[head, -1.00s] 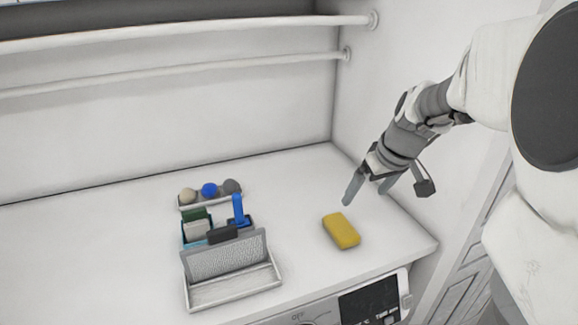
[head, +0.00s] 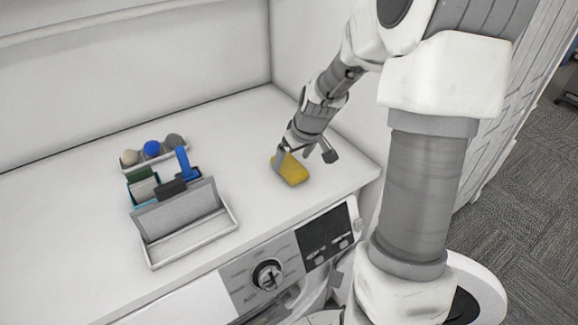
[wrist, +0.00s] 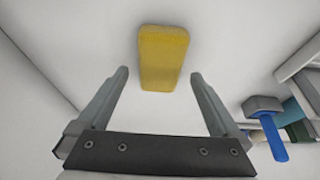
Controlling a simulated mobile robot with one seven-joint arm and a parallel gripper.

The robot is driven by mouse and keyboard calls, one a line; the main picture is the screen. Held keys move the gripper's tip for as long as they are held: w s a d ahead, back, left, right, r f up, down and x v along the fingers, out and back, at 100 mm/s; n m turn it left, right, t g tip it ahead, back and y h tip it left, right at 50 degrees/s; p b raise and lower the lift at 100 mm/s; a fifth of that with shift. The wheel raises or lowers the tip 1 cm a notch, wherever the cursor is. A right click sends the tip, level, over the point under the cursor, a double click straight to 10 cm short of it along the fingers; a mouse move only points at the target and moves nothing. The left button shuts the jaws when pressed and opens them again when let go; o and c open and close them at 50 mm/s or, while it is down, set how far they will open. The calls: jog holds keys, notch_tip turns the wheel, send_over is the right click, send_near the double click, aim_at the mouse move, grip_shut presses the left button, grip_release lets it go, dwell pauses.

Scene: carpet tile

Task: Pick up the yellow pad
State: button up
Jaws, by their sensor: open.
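The yellow pad (head: 291,170) lies flat on the white top of the appliance, near its right end. In the wrist view the pad (wrist: 162,57) sits ahead of the fingertips, roughly centred between them and a little to the right. My gripper (head: 283,158) is open and empty, just above the far left part of the pad in the head view. In the wrist view both fingers of my gripper (wrist: 158,75) are spread wider than the pad. I cannot tell the exact height left between the fingertips and the pad.
A white tray (head: 194,240) with a grey upright panel stands left of the pad, with a blue-handled tool (head: 183,163) behind it. A small rack of balls (head: 152,149) is farther back. A wall (head: 320,50) rises behind the pad's right side. The white top (head: 245,130) around the pad is clear.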

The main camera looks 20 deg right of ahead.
jog(key=shift+x, duration=1.2)
jog(key=shift+c, duration=0.3)
jog(key=c, duration=1.3)
jog(key=shift+c, duration=0.3)
jog(key=shift+r, duration=0.15)
